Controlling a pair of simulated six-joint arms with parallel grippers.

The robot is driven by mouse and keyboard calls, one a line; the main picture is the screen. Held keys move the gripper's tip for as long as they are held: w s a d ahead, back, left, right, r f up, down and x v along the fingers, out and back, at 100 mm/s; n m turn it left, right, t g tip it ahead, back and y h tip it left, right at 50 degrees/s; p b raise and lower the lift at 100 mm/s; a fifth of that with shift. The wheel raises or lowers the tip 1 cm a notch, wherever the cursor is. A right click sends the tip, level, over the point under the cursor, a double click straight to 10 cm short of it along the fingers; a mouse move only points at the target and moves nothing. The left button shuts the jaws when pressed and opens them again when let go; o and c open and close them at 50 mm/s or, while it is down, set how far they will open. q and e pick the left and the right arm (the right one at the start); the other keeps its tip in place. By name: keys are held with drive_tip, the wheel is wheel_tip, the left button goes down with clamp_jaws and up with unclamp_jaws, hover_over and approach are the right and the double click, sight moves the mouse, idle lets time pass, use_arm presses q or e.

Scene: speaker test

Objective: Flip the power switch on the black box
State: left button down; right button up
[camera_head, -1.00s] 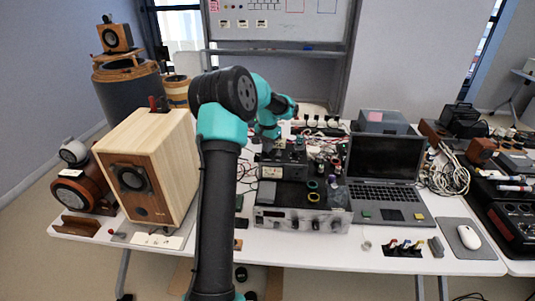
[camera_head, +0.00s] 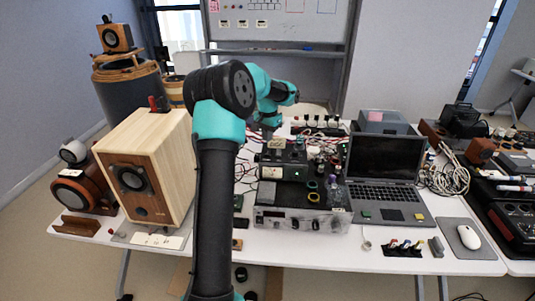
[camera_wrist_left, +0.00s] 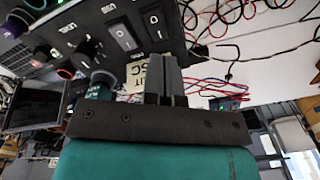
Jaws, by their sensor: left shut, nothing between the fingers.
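The black box (camera_head: 284,168) stands on top of a silver unit on the table, with a pale display and a small green light (camera_head: 297,171) on its front. In the head view my left gripper (camera_head: 267,134) is behind the box. My right gripper is not in view.
The silver unit (camera_head: 330,221) is under the box. An open laptop (camera_head: 385,158) stands at the right and a wooden speaker (camera_head: 145,171) at the left. Loose red and black wires (camera_wrist_left: 235,65) lie close to my gripper. A mouse (camera_head: 468,236) is farther right.

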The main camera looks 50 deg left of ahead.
use_arm(q)
drive_tip(key=shift+r, duration=0.95)
drive_tip(key=shift+d, duration=0.1)
